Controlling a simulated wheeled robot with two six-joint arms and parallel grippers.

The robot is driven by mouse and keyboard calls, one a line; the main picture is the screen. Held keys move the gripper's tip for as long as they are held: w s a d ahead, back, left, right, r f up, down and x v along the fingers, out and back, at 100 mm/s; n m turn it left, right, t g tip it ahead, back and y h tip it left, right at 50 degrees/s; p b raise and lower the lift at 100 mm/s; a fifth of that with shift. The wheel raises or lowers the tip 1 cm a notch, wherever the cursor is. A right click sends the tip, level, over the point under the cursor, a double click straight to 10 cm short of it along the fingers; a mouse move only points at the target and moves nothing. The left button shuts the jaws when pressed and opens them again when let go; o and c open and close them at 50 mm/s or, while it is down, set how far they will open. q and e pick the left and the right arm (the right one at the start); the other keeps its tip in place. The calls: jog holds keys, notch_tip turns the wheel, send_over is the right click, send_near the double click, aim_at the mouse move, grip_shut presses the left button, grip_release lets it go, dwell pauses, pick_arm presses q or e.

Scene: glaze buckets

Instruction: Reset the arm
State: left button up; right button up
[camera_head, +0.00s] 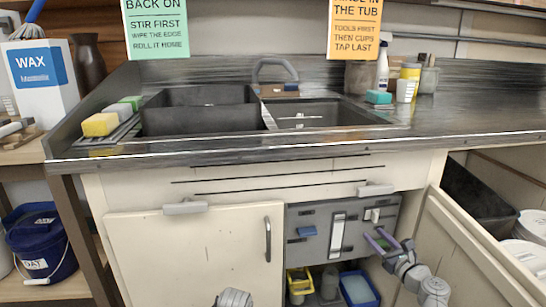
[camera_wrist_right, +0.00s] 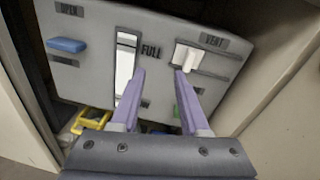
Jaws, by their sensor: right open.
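My right gripper (camera_head: 381,239) is open in front of the grey panel (camera_head: 309,216) inside the open right side of the cabinet under the sink. In the right wrist view its two purple fingers (camera_wrist_right: 160,78) stand apart with nothing between them. The panel carries a blue lever (camera_wrist_right: 67,45) under the label OPEN, a tall white gauge strip (camera_wrist_right: 126,62) beside the label FULL, and a white switch (camera_wrist_right: 188,57) under VENT. The right fingertip appears just below the switch; I cannot tell whether they touch. My left gripper is not visible.
Yellow (camera_head: 299,281) and blue (camera_head: 359,288) containers stand low inside the cabinet. The left cabinet door (camera_head: 195,258) is shut; the right door (camera_head: 470,262) stands open beside my right arm. The counter (camera_head: 245,148) runs above, with a black tub (camera_head: 200,122) on it.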

jog(key=s+a+f+n+g+y+p, duration=0.1)
jog(key=s+a+f+n+g, duration=0.2)
jog(key=a+n, duration=0.5)
jog(key=s+a+f+n+g+y+p, duration=0.1)
jog(key=a+f+n+g+y+p, duration=0.25)
jog(key=a, duration=0.55)
jog(key=s+a+f+n+g, duration=0.2)
jog(key=a+n+g, duration=0.3)
jog(key=a+n, duration=0.4)
jog(key=s+a+f+n+g+h+p, duration=0.1)
jog(key=s+a+n+g+h+p, duration=0.2)
jog(key=s+n, duration=0.45)
jog(key=s+a+f+n+g+h+p, duration=0.1)
jog(key=s+f+n+g+h, duration=0.15)
jog(key=s+n+h, duration=0.45)
notch_tip(320, 180, up, 38)
jog(key=w+n+y+p, duration=0.1)
jog(key=p, duration=3.7)
jog(key=shift+r, duration=0.25)
